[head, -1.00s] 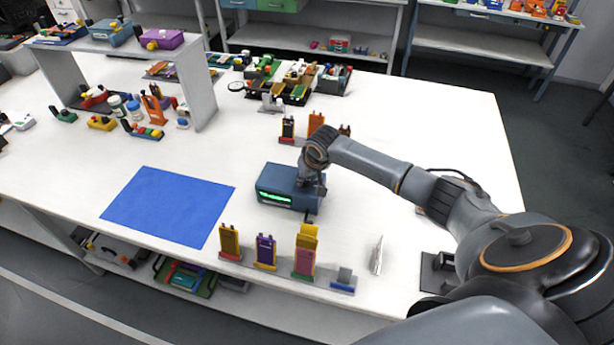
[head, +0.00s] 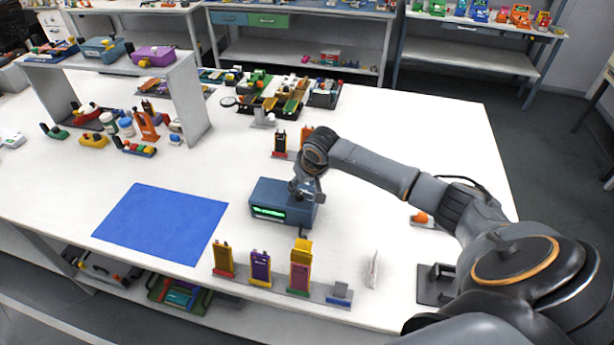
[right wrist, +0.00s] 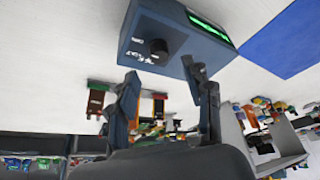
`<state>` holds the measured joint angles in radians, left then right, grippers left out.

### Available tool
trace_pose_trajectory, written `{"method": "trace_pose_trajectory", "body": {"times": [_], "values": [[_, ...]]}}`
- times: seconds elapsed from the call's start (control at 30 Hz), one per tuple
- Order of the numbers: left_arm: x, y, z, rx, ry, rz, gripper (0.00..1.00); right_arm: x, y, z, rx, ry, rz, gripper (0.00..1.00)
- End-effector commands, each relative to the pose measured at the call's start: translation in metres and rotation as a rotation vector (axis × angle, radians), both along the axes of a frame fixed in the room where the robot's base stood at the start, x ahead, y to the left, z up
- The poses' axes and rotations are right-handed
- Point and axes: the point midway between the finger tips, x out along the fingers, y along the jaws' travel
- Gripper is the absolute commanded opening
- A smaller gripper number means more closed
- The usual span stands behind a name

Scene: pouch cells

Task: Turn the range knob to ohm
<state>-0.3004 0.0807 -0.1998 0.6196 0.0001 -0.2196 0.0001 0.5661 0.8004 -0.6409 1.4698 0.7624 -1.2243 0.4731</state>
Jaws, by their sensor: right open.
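The meter is a blue box (head: 268,190) with a lit green display (head: 268,211) on its front, standing on the white table. It also shows in the right wrist view (right wrist: 185,50). There its dark round range knob (right wrist: 158,47) sits on the top face beside small white markings. I cannot read the knob's setting. In the head view the knob is hidden by my right gripper (head: 306,191), which is over the meter's right end. In the right wrist view the gripper (right wrist: 160,72) is open, its fingers apart, with the knob beyond the gap and clear of both. My left gripper is not in view.
A blue mat (head: 160,224) lies left of the meter. A rack of upright pouch cells (head: 260,267) stands in front. More cells (head: 280,143) stand behind, near my arm. A grey shelf (head: 190,92) with small items stands at left. The table right of the arm is mostly clear.

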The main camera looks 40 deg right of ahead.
Motion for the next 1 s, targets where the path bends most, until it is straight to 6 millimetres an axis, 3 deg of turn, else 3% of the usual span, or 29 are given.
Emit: {"method": "trace_pose_trajectory", "body": {"times": [0.2, 0.4, 1.0], "values": [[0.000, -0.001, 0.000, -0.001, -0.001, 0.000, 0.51, -0.017, 0.001, 0.041, -0.001, -0.001, 0.001, 0.51], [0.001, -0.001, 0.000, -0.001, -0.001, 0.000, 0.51, -0.025, 0.002, 0.059, 0.000, 0.000, -0.001, 0.51], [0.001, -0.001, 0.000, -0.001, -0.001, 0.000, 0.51, -0.026, 0.003, 0.062, 0.000, 0.001, -0.001, 0.51]]}}
